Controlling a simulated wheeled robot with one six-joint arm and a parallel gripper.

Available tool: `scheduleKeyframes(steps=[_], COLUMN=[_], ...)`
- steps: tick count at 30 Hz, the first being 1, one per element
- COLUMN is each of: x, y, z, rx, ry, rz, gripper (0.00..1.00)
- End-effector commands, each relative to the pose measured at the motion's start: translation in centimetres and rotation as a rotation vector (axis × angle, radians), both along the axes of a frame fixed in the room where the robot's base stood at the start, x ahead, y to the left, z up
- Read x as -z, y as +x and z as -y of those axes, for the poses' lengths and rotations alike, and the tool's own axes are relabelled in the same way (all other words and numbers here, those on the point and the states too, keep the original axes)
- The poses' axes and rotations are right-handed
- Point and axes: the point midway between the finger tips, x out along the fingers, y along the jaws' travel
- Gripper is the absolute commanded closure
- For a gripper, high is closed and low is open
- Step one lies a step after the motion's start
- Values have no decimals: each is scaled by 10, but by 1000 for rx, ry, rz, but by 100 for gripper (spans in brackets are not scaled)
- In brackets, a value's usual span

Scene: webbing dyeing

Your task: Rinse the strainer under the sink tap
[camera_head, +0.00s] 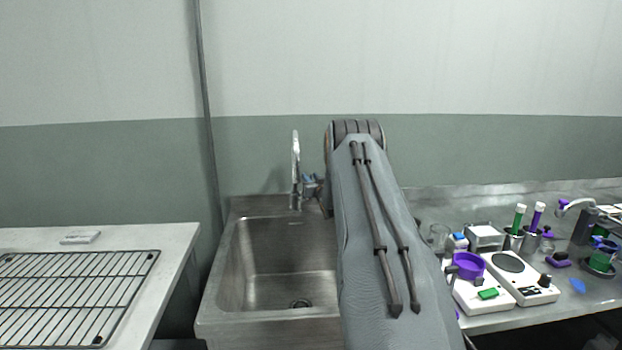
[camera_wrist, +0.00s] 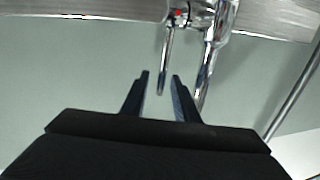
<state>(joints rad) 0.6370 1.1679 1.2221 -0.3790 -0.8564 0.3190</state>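The chrome sink tap (camera_head: 295,168) stands upright at the back of the steel sink (camera_head: 262,322), left of my arm. In the wrist view the tap (camera_wrist: 217,45) hangs from the top, with a red mark on its body. Its thin lever (camera_wrist: 165,65) points down toward the gap between my fingers. My gripper (camera_wrist: 160,78) is open, with two dark fingers apart and no object held between them. In the head view my arm hides most of the gripper. I cannot make out a strainer in either view.
A wire rack (camera_head: 75,290) lies on the white table (camera_head: 165,262) at left. The visible sink basin is empty.

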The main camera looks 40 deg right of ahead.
Motion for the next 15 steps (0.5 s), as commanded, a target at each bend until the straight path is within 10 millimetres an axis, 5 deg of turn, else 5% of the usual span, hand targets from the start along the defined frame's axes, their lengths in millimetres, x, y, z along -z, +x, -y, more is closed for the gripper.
scheduleKeyframes(steps=[8, 13, 15], x=[0, 0, 0], y=[1, 1, 1], z=[0, 0, 0], rx=[0, 0, 0], ry=[0, 0, 0], rz=[-1, -1, 0], gripper=[72, 100, 100])
